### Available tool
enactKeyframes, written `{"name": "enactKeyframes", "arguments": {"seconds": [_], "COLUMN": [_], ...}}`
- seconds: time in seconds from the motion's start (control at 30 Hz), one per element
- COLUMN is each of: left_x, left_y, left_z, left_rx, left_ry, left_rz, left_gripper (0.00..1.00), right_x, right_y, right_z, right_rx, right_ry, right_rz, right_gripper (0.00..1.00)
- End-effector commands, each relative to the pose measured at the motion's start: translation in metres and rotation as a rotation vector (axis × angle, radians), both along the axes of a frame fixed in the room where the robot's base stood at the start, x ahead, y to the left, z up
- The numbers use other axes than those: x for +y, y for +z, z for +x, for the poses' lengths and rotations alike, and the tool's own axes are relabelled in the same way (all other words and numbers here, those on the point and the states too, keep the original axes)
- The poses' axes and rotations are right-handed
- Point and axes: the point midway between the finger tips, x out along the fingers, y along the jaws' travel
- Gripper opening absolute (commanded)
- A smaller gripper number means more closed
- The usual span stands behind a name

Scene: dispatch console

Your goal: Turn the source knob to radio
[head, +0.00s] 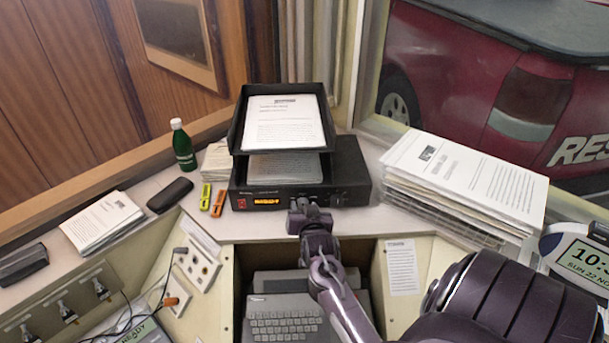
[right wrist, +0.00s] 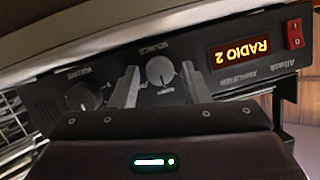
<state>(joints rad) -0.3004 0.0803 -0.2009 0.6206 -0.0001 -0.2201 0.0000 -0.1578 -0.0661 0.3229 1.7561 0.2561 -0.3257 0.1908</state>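The black amplifier (head: 357,183) stands on the back ledge, its front panel towards me. In the right wrist view it appears upside down. Its orange display (right wrist: 238,50) reads RADIO 2, and it also glows in the head view (head: 268,201). The round source knob (right wrist: 160,72) is pale grey, with its label by it. My right gripper (head: 304,205) is at the panel in the head view, hiding part of it. In the right wrist view its two fingers (right wrist: 158,80) are open, one on each side of the source knob, with gaps visible. My left gripper is not in view.
The dark volume knob (right wrist: 83,96) is beside the fingers; a red power switch (right wrist: 295,33) is at the panel's far end. A paper tray (head: 239,124) rests on the amplifier. A green bottle (head: 183,150) stands left, a paper stack (head: 465,180) right, a keyboard (head: 285,325) below.

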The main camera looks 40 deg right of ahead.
Motion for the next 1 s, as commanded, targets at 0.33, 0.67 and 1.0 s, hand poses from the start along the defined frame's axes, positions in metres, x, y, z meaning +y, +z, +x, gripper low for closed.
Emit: {"name": "enactKeyframes", "arguments": {"seconds": [0.33,0.67,1.0], "left_x": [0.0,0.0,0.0], "left_y": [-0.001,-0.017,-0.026], "left_z": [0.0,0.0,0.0], "left_rx": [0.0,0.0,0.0], "left_ry": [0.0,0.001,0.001], "left_rz": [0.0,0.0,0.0], "left_gripper": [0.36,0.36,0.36], "right_x": [0.0,0.023,0.04], "right_y": [-0.001,0.009,0.023], "right_z": [-0.001,-0.035,-0.061], "right_rx": [0.002,0.002,0.0], "right_ry": [0.0,0.0,0.0], "right_rz": [0.0,0.001,0.0], "right_gripper": [0.49,0.49,0.49]}}
